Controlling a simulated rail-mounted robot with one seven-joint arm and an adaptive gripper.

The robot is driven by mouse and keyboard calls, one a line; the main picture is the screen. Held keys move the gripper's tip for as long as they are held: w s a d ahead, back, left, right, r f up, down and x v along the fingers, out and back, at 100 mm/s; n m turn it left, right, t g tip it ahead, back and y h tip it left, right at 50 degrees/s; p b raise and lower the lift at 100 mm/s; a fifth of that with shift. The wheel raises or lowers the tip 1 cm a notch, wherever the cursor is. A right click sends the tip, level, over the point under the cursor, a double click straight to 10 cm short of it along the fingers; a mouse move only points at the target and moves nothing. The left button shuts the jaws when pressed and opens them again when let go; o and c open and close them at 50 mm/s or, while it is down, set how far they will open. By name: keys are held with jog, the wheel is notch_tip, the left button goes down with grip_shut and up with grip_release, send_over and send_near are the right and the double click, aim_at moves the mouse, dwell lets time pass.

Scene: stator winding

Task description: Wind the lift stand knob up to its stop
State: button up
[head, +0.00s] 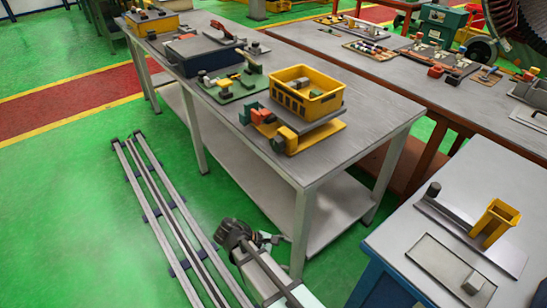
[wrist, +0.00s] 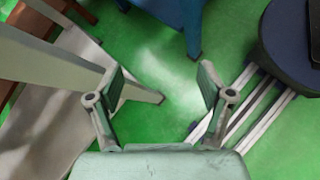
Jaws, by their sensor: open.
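The lift stand (head: 328,138) stands near the front end of the long grey table in the head view. It has a yellow-orange base and a grey top plate carrying a yellow crate (head: 306,92). A round yellow and dark part at its front left looks like the knob (head: 286,139); its turn position cannot be read. My gripper (wrist: 161,86) is open and empty in the wrist view, with green floor between its fingers. In the head view my arm's end is low beside the table, apart from the stand. The wrist view does not show the stand.
A green board (head: 228,88) and a dark blue box (head: 198,54) lie farther back. The table's legs (head: 303,225) rise near my arm. A side table (head: 410,225) stands at right. Floor rails (head: 170,215) run at left.

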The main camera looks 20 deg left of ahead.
jog(key=w+a+r+n+t+p, duration=0.15)
jog(key=a+r+n+t, duration=0.25)
jog(key=a+r, duration=0.5)
jog(key=w+a+r+n+t+p, duration=0.1)
jog(key=a+r+n+t+p, duration=0.15)
jog(key=a+r+n, duration=0.55)
jog(key=n+t, duration=0.5)
jog(key=n, duration=0.1)
send_near(274, 145)
jog(key=p+x, duration=0.2)
jog(key=x, duration=0.8)
jog(key=shift+w, duration=0.2)
jog(key=shift+c, duration=0.4)
jog(key=c, duration=1.1)
